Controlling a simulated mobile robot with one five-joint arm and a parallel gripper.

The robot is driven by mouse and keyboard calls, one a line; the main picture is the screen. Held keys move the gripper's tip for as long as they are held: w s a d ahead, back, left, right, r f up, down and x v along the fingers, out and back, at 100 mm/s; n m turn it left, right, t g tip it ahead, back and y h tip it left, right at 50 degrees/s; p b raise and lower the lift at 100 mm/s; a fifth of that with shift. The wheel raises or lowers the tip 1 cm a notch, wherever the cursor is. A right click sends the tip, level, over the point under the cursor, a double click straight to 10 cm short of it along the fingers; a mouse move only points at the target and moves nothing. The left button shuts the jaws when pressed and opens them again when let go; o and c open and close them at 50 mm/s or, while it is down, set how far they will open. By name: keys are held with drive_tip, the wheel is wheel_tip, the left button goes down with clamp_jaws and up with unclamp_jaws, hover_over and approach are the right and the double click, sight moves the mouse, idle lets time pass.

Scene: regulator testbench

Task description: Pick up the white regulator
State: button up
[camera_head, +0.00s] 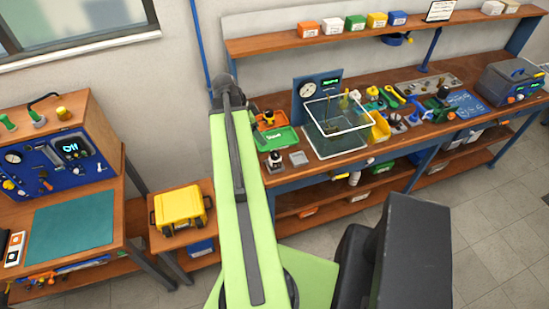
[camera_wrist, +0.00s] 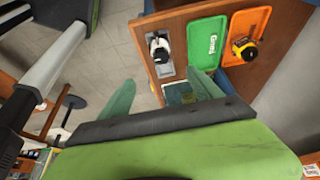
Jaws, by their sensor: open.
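The white regulator (camera_wrist: 159,46), white with black parts, stands on a narrow grey plate (camera_wrist: 165,70) near the bench edge in the wrist view. In the head view a small dark-and-white regulator (camera_head: 275,160) stands at the left front corner of the long bench. My gripper (camera_wrist: 161,78) is open and empty, its two green fingers spread wide. In the wrist view the regulator appears beyond the fingertips, roughly between them, and apart from them. The fingers cannot be made out in the head view, where my green arm blocks part of the scene.
Beside the regulator are a green tray (camera_wrist: 207,44) and an orange tray (camera_wrist: 252,20) holding a yellow regulator (camera_wrist: 244,48). A clear tank (camera_head: 338,128) and a gauge panel (camera_head: 317,86) stand farther right. A yellow case (camera_head: 180,208) sits on a low stand left of my arm.

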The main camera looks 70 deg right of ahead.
sight(274, 154)
drive_tip(key=b+x, duration=1.1)
drive_tip(key=x, duration=0.1)
drive_tip(key=shift+w+f+b, duration=0.15)
drive_tip(key=shift+f+b, duration=0.1)
drive_tip(key=shift+b, duration=0.05)
drive_tip(key=shift+f, duration=0.1)
drive_tip(key=b+x, duration=0.5)
drive_tip(key=shift+d+f, duration=0.1)
drive_tip(key=shift+d, duration=0.05)
drive_tip(key=shift+c, duration=0.3)
clamp_jaws()
